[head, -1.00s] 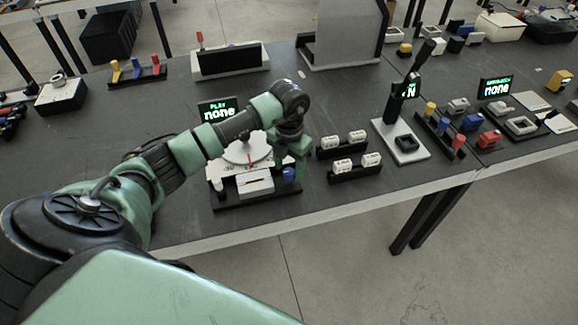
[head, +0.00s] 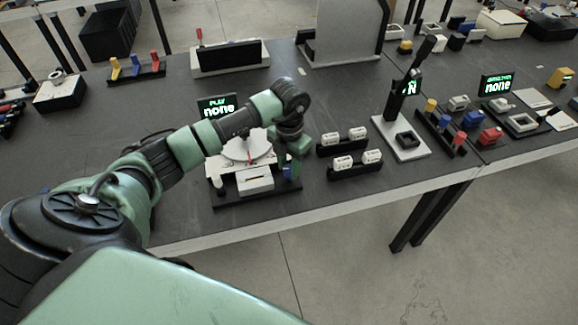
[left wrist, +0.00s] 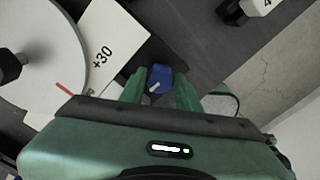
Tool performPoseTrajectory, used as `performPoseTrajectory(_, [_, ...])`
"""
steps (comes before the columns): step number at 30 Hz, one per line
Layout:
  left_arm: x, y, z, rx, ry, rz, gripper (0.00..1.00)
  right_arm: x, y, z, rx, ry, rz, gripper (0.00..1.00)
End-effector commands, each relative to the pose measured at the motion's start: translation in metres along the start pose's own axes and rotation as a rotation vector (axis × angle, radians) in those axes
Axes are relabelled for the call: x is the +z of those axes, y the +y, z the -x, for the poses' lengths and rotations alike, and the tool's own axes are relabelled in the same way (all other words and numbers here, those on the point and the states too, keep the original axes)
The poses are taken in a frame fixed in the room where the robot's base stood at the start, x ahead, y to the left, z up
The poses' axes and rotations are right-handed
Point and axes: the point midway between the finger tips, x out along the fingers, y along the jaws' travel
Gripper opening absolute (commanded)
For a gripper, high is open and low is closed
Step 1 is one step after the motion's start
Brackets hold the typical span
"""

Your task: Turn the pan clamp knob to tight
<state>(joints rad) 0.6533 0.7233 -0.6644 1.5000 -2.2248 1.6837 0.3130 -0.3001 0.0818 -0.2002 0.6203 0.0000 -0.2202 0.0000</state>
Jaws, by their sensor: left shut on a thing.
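The pan clamp knob is a small blue knob with a pale pointer line, clear in the left wrist view (left wrist: 160,78). In the head view it is a small patch of blue (head: 287,173), mostly hidden by my gripper, at the right side of the pan fixture (head: 228,166). My left gripper (head: 292,168) points down over it. In the left wrist view its two green fingers (left wrist: 158,90) stand on either side of the knob, shut on it. The knob's pale line slants in that view. My right gripper is in neither view.
A white dial disc (left wrist: 45,50) with a red mark and a "+30" plate lie beside the knob. A display reading "PLAY none" (head: 218,105) stands behind the fixture. White-block racks (head: 345,140) are close on the right. The table's front edge is near.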

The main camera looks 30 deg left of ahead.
Motion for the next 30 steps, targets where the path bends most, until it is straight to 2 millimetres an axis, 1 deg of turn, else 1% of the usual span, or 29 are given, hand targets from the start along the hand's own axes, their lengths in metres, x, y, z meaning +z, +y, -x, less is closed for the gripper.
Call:
performPoseTrajectory(1, [0.001, 0.002, -0.001, 0.003, -0.002, -0.028, 0.0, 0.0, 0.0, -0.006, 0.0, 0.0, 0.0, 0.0])
performPoseTrajectory(5, [0.001, 0.002, -0.002, 0.003, -0.003, -0.124, 0.0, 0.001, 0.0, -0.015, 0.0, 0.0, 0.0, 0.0])
performPoseTrajectory(18, [0.002, 0.001, -0.002, 0.004, -0.005, -0.537, 0.0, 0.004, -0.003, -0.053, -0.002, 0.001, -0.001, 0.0])
performPoseTrajectory(24, [0.002, 0.001, -0.001, 0.003, -0.005, -0.709, 0.0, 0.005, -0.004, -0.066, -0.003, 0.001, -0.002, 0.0])
performPoseTrajectory(30, [0.001, 0.001, -0.001, 0.003, -0.005, -0.843, 0.0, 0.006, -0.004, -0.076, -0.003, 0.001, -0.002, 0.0])
